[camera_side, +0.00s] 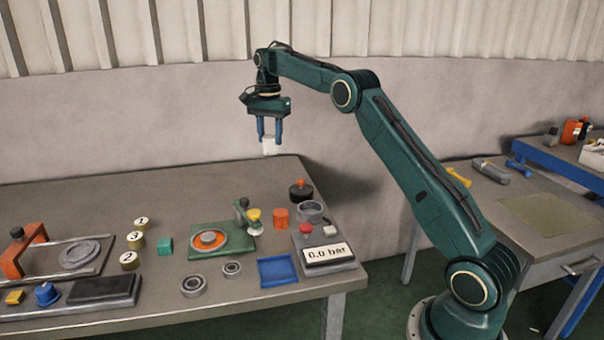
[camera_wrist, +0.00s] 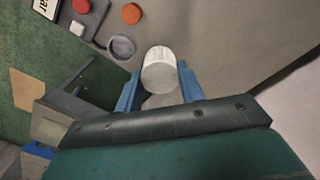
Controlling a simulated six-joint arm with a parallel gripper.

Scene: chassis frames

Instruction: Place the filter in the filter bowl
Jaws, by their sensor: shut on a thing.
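A white cylindrical filter (camera_side: 270,148) is held between the blue fingers of my gripper (camera_side: 269,138), high above the back edge of the workbench in the side view. In the wrist view the filter (camera_wrist: 160,68) stands out between the two fingers of my gripper (camera_wrist: 158,84). A grey, round, open-topped cup that looks like the filter bowl (camera_side: 310,211) is on the bench near its right edge, below and to the right of my gripper. It also shows in the wrist view (camera_wrist: 121,47), apart from the filter. Its inside is hard to make out.
Around the bowl are a gauge box (camera_side: 328,254) reading 0.0 bar, with a red button (camera_side: 306,229), an orange cylinder (camera_side: 281,218) and a black-and-red part (camera_side: 301,191). A blue tray (camera_side: 277,271) lies in front. The bench's back middle is clear.

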